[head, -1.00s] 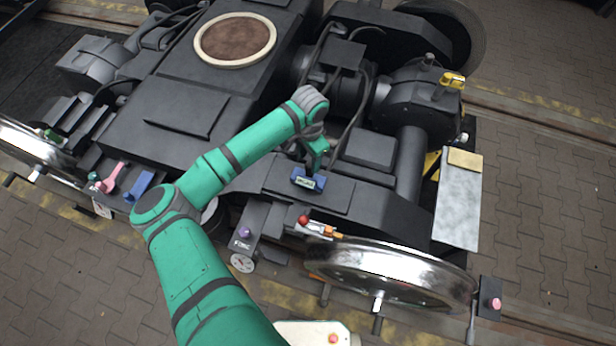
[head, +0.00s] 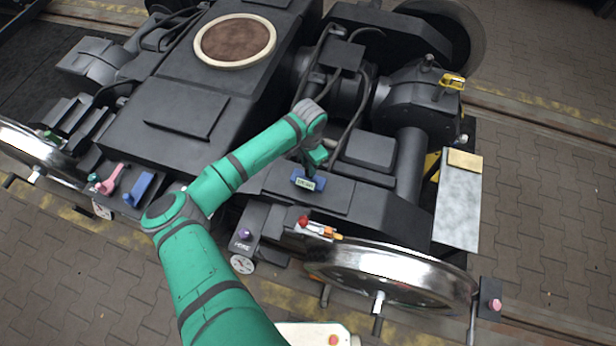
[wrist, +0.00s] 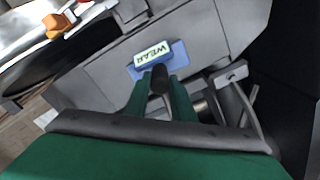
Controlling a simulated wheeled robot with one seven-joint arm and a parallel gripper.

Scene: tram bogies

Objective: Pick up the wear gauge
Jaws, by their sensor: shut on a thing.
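The wear gauge (head: 307,181) is a small blue block with a pale label, at the grey beam at the front of the bogie. In the wrist view the wear gauge (wrist: 151,55) shows its label reading "WEAR". My gripper (head: 313,163) is right at the gauge, behind its label as seen from the head. In the wrist view my gripper's green fingers (wrist: 160,88) are shut on a dark upright part at the gauge's near side. I cannot tell whether the gauge's underside touches the beam.
A red-knobbed orange tool (head: 320,229) lies in front, near a shiny wheel (head: 392,272). A pink tool (head: 110,178) and a blue tool (head: 139,188) are at the left. Cables and the motor housing stand behind my gripper. A grey panel (head: 458,205) is at the right.

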